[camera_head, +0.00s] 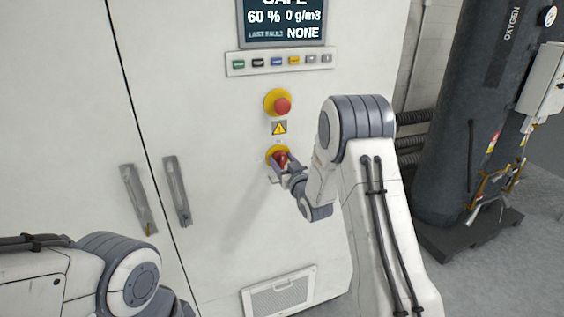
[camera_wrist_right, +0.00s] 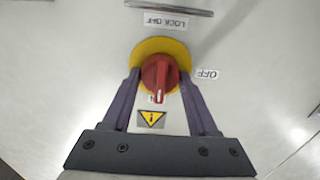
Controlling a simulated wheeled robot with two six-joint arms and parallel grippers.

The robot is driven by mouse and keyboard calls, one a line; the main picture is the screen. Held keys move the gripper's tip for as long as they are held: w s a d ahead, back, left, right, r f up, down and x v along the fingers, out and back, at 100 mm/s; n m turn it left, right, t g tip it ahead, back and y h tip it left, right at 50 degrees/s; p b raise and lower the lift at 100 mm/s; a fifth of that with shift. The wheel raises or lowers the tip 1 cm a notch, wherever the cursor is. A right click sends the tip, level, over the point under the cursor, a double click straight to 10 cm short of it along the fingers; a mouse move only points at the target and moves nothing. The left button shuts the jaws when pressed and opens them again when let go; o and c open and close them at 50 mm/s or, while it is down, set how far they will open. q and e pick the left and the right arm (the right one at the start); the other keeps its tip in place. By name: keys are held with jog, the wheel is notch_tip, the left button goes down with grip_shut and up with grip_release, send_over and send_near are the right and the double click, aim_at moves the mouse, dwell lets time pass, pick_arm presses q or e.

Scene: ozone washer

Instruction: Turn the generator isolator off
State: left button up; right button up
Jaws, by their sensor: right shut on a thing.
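The generator isolator is a red rotary handle (camera_head: 280,157) on a yellow round plate on the white cabinet front, below a yellow warning triangle (camera_head: 279,128). In the right wrist view, upside down, the red handle (camera_wrist_right: 160,74) has a white pointer line toward a partly hidden label beside the triangle. An OFF label (camera_wrist_right: 207,74) lies to the right of the plate and a LOCK OFF label (camera_wrist_right: 167,22) above it. My right gripper (camera_head: 284,166) is shut on the handle, one finger on each side. My left arm shows at lower left; its gripper is out of view.
A red emergency stop button (camera_head: 282,106) sits above the triangle. A row of small buttons (camera_head: 280,61) and a display (camera_head: 283,20) are higher. Two door handles (camera_head: 178,191) stick out at left. A dark oxygen tank (camera_head: 466,120) stands at right.

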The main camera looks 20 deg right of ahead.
jog(key=n+b, duration=0.2)
jog(key=b, duration=0.2)
jog(key=n+b, duration=0.3)
jog(key=b, duration=0.1)
jog(key=n+b, duration=0.2)
jog(key=b, duration=0.2)
jog(key=shift+a+f+n+b, duration=0.2)
jog(key=shift+f+n+b, duration=0.1)
jog(key=shift+f, duration=0.05)
jog(key=n+b, duration=0.8)
jog(key=b, duration=0.4)
jog(key=shift+a+b, duration=0.1)
jog(key=shift+b, duration=0.3)
jog(key=shift+r+n+b, duration=0.15)
jog(key=shift+n+b, duration=0.95)
jog(key=shift+n, duration=0.1)
jog(key=o, duration=1.4)
jog(key=shift+c, duration=0.2)
